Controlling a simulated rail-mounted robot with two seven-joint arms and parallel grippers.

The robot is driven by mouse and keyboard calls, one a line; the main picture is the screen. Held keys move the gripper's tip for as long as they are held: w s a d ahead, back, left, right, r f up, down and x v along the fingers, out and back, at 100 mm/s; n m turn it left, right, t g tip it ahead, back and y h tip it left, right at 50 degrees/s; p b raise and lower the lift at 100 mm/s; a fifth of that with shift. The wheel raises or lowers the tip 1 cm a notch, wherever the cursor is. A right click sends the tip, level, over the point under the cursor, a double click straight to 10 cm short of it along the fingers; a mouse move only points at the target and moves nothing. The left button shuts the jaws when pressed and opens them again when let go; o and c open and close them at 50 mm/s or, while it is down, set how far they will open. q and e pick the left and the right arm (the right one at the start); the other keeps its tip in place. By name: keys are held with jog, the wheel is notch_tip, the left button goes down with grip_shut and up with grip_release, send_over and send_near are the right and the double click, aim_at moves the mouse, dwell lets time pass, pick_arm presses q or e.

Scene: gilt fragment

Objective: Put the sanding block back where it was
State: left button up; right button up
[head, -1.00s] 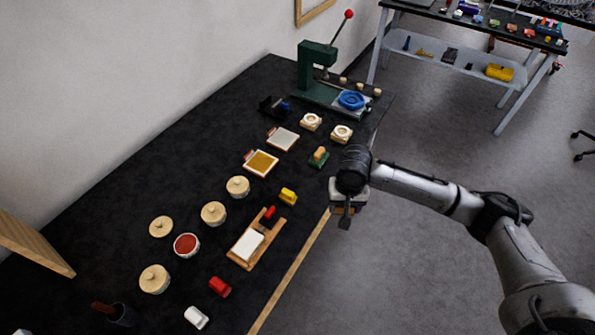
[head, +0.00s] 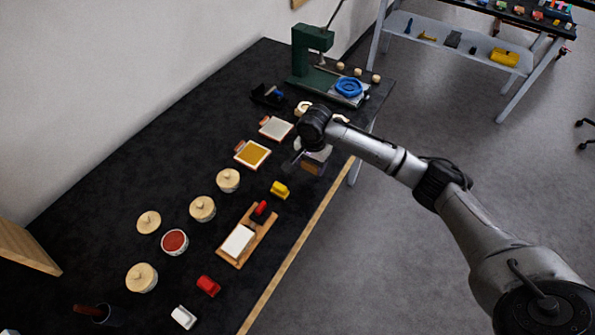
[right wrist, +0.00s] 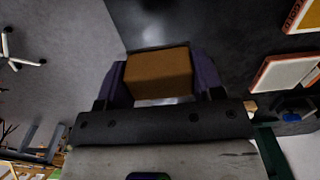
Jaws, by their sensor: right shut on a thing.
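My right gripper (head: 307,163) is shut on a brown block, which I take to be the sanding block (head: 313,169). It is over the black table (head: 130,195) near its right edge, apparently above the top. In the right wrist view the block (right wrist: 158,75) sits between both fingers of my gripper (right wrist: 157,82). The black table top and grey floor show beyond it. The gripper and wrist hide part of the table beneath. My left gripper is not in view.
A yellow block (head: 280,189) lies near the gripper. A wooden board (head: 258,245) and lidded pots (head: 202,208) stand nearer. Framed pads (head: 252,154) lie left of the gripper. A green press (head: 312,62) stands at the far end.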

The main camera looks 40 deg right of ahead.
jog(key=b, duration=0.1)
send_over(298, 174)
notch_tip(298, 174, down, 3)
jog(key=shift+f, duration=0.1)
notch_tip(298, 174, down, 3)
jog(key=shift+f+b, duration=0.15)
jog(key=shift+b, duration=0.3)
jog(key=shift+f, duration=0.25)
jog(key=o, duration=0.9)
jog(key=shift+f, duration=0.15)
jog(key=shift+c, duration=0.2)
